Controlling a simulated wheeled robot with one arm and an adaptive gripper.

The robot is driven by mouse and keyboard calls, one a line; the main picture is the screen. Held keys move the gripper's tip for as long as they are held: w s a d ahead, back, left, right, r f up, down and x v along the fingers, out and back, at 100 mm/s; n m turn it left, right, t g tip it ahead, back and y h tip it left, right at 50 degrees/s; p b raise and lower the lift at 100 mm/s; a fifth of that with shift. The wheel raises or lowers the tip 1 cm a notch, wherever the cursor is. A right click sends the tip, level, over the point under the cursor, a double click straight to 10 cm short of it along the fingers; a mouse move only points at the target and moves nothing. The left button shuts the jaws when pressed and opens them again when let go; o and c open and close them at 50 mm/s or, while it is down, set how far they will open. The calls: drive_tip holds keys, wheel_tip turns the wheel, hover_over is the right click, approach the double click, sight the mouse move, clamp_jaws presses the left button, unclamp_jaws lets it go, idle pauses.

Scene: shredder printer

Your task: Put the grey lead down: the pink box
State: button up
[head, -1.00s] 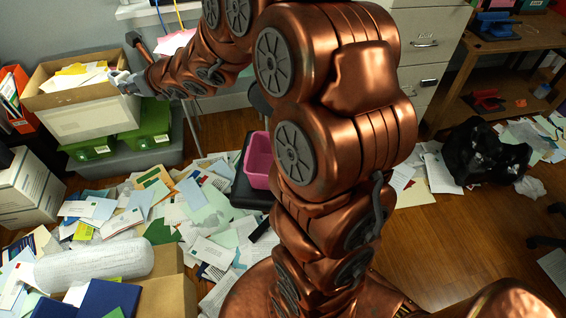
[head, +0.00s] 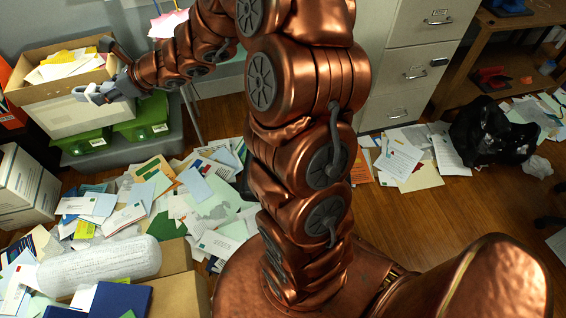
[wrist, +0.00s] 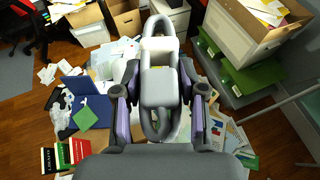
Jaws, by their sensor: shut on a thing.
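My gripper (wrist: 160,98) is shut on the grey lead (wrist: 160,85), a pale grey piece with loops at both ends. In the wrist view the lead lies between the two dark and purple fingers, one loop pointing away from me. In the head view my gripper (head: 118,87) and the lead (head: 92,94) show at the upper left, in front of the cardboard box's right side. The lead looks held in the air above the floor. The pink box is not visible now; my arm covers the part of the floor where it stood.
A paper-filled cardboard box (head: 70,117) sits on green containers (head: 88,143) at the left. Papers (head: 205,195) litter the floor. A filing cabinet (head: 411,75), a black bag (head: 487,135) and a wooden shelf (head: 495,50) stand right. Bare wood floor (head: 400,225) shows right of my arm.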

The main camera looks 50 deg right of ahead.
drive_tip(key=s+d+f+n+g+y+b, duration=0.1)
drive_tip(key=s+f+n+g+b, duration=0.1)
drive_tip(key=s+f+n+g, duration=0.55)
drive_tip(key=s+d+f+n+g+y+b, duration=0.1)
drive_tip(key=s+f+n+g+b, duration=0.3)
drive_tip(key=f, duration=0.7)
drive_tip(key=s+d+f+n+g+y+b, duration=0.1)
drive_tip(key=s+f+n+g, duration=0.55)
drive_tip(key=s+f, duration=0.2)
drive_tip(key=s+d+f+n+g+h+b, duration=0.3)
drive_tip(key=s+d+f+n+h, duration=0.3)
drive_tip(key=d, duration=0.5)
drive_tip(key=s+d+f+n+g+h+b, duration=0.2)
drive_tip(key=s+d+f+n+g+h, duration=0.1)
drive_tip(key=s+d+n+h, duration=0.55)
drive_tip(key=w+d+r+n+t+h+b, duration=0.1)
drive_tip(key=w+d+n+t+h+b, duration=0.2)
drive_tip(key=d, duration=0.8)
drive_tip(key=w+d+r+n+t+h+b, duration=0.1)
drive_tip(key=d+n+t+h, duration=0.3)
drive_tip(key=d, duration=0.7)
drive_tip(key=shift+n+g+h, duration=0.4)
drive_tip(key=shift+n+h, duration=0.05)
drive_tip(key=shift+w+d+f+b, duration=0.15)
drive_tip(key=shift+f+b, duration=0.15)
drive_tip(key=shift+f, duration=2.2)
drive_tip(key=shift+w+d+f+b, duration=0.1)
drive_tip(key=shift+f+b, duration=0.15)
drive_tip(key=shift+f, duration=2.25)
drive_tip(key=shift+f, duration=0.1)
